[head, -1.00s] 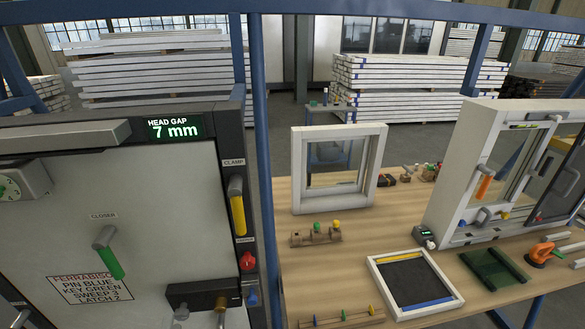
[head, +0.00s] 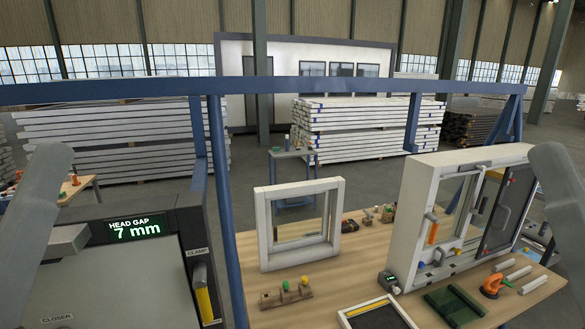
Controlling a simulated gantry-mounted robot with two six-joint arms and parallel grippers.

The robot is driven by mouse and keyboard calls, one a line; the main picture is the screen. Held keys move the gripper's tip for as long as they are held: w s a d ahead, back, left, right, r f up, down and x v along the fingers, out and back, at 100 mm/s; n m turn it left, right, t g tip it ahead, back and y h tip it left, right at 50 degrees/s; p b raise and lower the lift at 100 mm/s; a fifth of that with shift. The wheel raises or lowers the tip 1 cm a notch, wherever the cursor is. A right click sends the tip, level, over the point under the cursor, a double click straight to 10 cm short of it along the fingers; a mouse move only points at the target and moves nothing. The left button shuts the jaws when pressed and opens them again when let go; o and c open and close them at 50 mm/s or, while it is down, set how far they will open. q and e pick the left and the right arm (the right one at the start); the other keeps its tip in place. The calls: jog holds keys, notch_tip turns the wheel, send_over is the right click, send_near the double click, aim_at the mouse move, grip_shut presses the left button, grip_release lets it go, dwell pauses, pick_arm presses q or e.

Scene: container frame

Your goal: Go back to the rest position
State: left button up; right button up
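My grippers are not in the head view. A pale grey arm link of mine (head: 38,195) shows at the left edge and another (head: 565,195) at the right edge. Both links run down out of the picture, so what the grippers hold or touch is hidden.
At the left stands a grey panel with a display reading 7 mm (head: 134,229) and a yellow-handled clamp (head: 203,292). The wooden table (head: 345,262) bears a small white window frame (head: 263,232), a larger white frame (head: 415,195) and a dark green pad (head: 455,305). Blue frame bars (head: 340,88) cross above.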

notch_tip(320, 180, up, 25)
jog(key=p, duration=2.1)
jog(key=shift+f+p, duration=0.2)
jog(key=shift+p, duration=0.15)
